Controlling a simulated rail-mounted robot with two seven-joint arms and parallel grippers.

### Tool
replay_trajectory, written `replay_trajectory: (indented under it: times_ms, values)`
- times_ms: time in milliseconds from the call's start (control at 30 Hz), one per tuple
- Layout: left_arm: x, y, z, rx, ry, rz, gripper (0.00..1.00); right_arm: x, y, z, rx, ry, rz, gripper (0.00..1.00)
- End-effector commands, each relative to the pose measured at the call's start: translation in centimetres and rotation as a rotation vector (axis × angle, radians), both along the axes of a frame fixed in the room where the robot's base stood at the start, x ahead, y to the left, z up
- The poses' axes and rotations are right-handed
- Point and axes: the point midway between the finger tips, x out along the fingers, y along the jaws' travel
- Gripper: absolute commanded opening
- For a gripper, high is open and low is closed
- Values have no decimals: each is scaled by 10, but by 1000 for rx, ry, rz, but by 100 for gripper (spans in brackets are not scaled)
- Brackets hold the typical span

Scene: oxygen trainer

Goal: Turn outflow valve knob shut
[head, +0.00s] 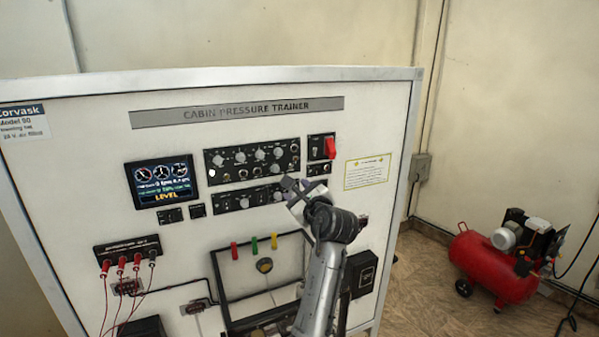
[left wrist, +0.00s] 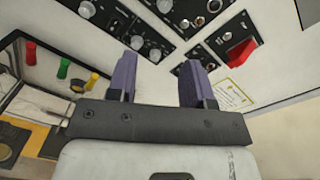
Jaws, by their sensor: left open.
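The trainer panel (head: 370,118) has an upper black knob strip (head: 230,172) and a lower black knob strip (head: 223,203), each with several round grey knobs. Labels are too small to read, so I cannot tell which knob is the outflow valve. My left gripper (head: 289,186) is at the right end of the lower strip and hides part of it. In the left wrist view the gripper (left wrist: 160,82) is open, its two purple fingers apart and empty. A grey knob (left wrist: 155,55) shows beyond and between the fingers; contact is not visible.
A red switch guard (head: 330,148) sticks out right of the upper strip. A display (head: 161,182) is at left. Red, yellow and green clips (head: 254,245) sit above a framed opening below. A red compressor (head: 490,265) stands on the floor at right.

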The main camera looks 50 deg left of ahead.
Motion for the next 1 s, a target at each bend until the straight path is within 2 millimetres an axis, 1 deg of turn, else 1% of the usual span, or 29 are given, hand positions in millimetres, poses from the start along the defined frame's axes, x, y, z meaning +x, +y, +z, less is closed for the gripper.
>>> replay_trajectory:
  times_ms: [33, 100, 200, 333, 467, 567, 667, 900, 1000]
  values:
    - [0, 0, 1, 27, 82, -3, 47, -3, 1, -1, 2, 6, 0, 43]
    - [1, 0, 3, 56, 193, -10, 47, -6, 2, -3, 5, 15, 0, 43]
    - [2, -1, 4, 86, 314, -14, 47, -6, 2, -3, 6, 15, -1, 43]
    - [2, -1, 4, 104, 411, -17, 47, -4, 2, -2, 5, 10, -1, 43]
    - [3, 5, 5, 110, 447, -17, 47, -3, 2, 1, 4, 8, -2, 43]
    - [5, 16, 6, 111, 453, -16, 47, -3, 1, 6, 2, 6, 0, 43]
    - [8, 32, 7, 111, 452, -16, 47, -2, 0, 12, -2, 6, 2, 43]
    - [17, 77, 7, 109, 451, -15, 47, -2, -2, 27, -8, 5, 5, 43]
    - [20, 93, 7, 110, 451, -16, 47, -2, -2, 32, -7, 4, 4, 43]
